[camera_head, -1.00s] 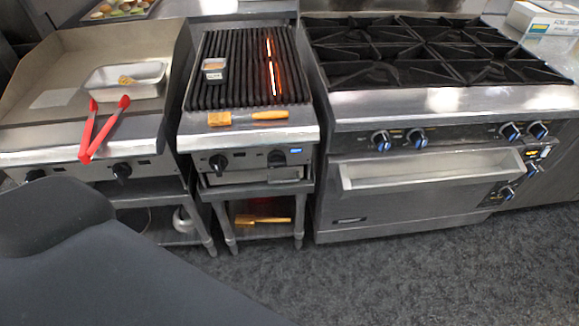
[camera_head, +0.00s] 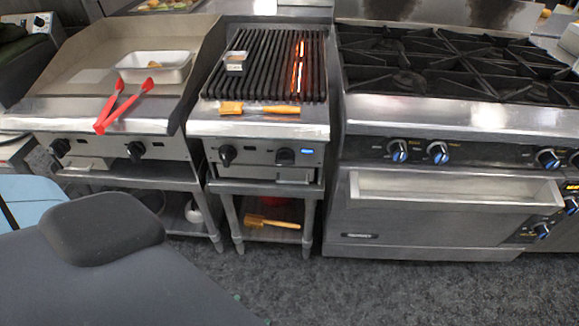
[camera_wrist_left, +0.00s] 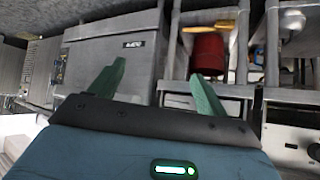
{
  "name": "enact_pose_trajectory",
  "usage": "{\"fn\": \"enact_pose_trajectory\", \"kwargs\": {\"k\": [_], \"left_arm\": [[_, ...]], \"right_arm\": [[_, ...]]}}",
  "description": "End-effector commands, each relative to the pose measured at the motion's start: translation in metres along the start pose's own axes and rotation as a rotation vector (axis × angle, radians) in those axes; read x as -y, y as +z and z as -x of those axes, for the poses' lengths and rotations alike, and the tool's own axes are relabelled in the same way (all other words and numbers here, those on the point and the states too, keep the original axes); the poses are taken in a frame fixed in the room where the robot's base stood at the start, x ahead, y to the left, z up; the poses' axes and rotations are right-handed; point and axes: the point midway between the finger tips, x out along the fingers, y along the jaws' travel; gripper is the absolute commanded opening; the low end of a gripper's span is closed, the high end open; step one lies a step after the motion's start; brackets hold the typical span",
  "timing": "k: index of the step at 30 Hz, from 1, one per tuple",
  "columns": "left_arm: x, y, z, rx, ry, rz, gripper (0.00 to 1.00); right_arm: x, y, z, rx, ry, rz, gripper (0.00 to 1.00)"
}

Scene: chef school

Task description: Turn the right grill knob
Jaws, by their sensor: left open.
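The right grill knob (camera_head: 285,156) is a black knob on the steel front panel of the grill, beside a small blue label. The left grill knob (camera_head: 227,155) is on the same panel. The grill (camera_head: 265,65) has dark bars with a glowing orange strip. My left gripper (camera_wrist_left: 158,85) shows in the left wrist view with two green fingers spread apart and nothing between them. In the head view its fingers are mostly hidden behind my dark arm. It is apart from the knob. My right gripper is in neither view.
A griddle (camera_head: 75,105) with red tongs (camera_head: 122,106) and a metal pan stands left of the grill. A stove with an oven (camera_head: 440,200) stands right. A brush (camera_head: 260,109) lies on the grill's front ledge; another brush (camera_head: 270,222) lies on the shelf below. The floor in front is clear.

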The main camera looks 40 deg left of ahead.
Motion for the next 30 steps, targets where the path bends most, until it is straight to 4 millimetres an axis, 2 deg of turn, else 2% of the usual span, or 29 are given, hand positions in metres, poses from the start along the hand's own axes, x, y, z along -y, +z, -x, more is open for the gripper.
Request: {"fn": "enact_pose_trajectory", "kwargs": {"k": [1, 6, 8, 12, 18, 21, 25, 30], "left_arm": [[0.008, -0.011, -0.028, -0.041, -0.04, 0.018, 0.76], [0.04, -0.082, -0.09, -0.213, -0.172, 0.098, 0.76], [0.052, -0.109, -0.107, -0.277, -0.217, 0.131, 0.76], [0.077, -0.176, -0.135, -0.436, -0.309, 0.219, 0.76], [0.105, -0.255, -0.149, -0.631, -0.4, 0.334, 0.76], [0.113, -0.28, -0.148, -0.695, -0.425, 0.372, 0.76], [0.119, -0.297, -0.146, -0.739, -0.44, 0.399, 0.76], [0.12, -0.301, -0.145, -0.75, -0.444, 0.406, 0.76]], "right_arm": [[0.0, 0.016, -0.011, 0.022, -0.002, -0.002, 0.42], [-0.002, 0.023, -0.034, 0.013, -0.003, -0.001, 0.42], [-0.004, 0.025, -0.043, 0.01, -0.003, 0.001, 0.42], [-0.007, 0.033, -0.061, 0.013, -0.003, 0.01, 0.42], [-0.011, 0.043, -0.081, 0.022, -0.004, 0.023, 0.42], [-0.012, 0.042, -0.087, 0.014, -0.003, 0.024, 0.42], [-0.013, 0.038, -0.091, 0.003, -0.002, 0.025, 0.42], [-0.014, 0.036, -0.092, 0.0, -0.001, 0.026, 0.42]]}}
